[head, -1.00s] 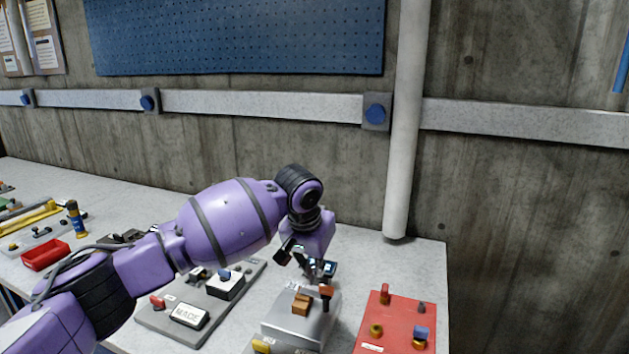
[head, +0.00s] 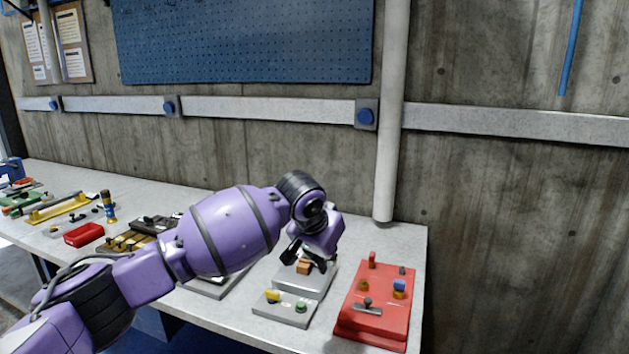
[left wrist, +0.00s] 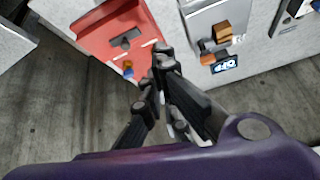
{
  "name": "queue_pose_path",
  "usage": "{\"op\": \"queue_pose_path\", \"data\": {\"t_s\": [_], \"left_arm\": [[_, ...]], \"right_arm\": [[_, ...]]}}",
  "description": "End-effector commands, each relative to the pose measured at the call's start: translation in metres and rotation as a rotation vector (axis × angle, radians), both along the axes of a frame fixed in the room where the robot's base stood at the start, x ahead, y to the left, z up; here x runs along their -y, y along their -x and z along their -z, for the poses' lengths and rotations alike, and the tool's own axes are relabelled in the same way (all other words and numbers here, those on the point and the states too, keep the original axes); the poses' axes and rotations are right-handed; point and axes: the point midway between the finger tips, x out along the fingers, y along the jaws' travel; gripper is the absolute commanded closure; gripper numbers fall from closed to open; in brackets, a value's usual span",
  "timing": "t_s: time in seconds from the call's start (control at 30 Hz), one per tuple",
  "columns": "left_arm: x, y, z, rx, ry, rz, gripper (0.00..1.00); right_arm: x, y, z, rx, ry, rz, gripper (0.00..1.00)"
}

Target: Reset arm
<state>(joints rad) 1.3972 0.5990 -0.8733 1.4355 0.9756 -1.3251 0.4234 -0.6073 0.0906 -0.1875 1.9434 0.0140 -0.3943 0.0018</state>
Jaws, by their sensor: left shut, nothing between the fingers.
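My purple left arm reaches in from the left in the head view, and its left gripper (head: 306,262) is above the grey control box (head: 287,308). The gripper is shut and empty; its dark fingertips (left wrist: 163,62) meet in the left wrist view. The gripper hides part of this box. My right gripper is in neither view.
A red control box (head: 375,311) stands to the right near the table's end. Another grey panel lies partly behind my arm. A red tray (head: 84,235) and a yellow-handled tool (head: 58,209) lie at the left. A pipe (head: 389,120) and concrete wall bound the back.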

Motion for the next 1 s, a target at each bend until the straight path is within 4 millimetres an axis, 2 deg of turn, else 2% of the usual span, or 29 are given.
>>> {"op": "queue_pose_path", "data": {"t_s": [0.03,0.07,0.17,0.37,0.5,0.67,0.77,0.87,1.0], "left_arm": [[0.013,-0.005,-0.014,0.064,0.021,0.038,1.0],[0.022,-0.008,-0.019,0.109,0.041,0.067,1.0],[0.045,-0.009,-0.015,0.23,0.105,0.148,1.0],[0.061,0.003,0.014,0.365,0.21,0.212,1.0],[0.058,0.022,0.048,0.442,0.288,0.213,1.0],[0.033,0.052,0.098,0.523,0.357,0.156,1.0],[0.007,0.076,0.13,0.558,0.375,0.094,1.0],[-0.024,0.104,0.165,0.576,0.374,0.02,1.0],[-0.074,0.154,0.217,0.575,0.344,-0.096,1.0]], "right_arm": [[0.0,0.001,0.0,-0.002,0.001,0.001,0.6],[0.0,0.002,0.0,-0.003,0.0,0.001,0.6],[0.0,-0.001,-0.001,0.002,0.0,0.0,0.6],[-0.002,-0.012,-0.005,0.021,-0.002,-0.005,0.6],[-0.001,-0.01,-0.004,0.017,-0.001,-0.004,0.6],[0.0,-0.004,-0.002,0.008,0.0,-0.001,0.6],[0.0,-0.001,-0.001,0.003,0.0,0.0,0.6],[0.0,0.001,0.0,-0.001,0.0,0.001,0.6],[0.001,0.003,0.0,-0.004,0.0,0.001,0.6]]}}
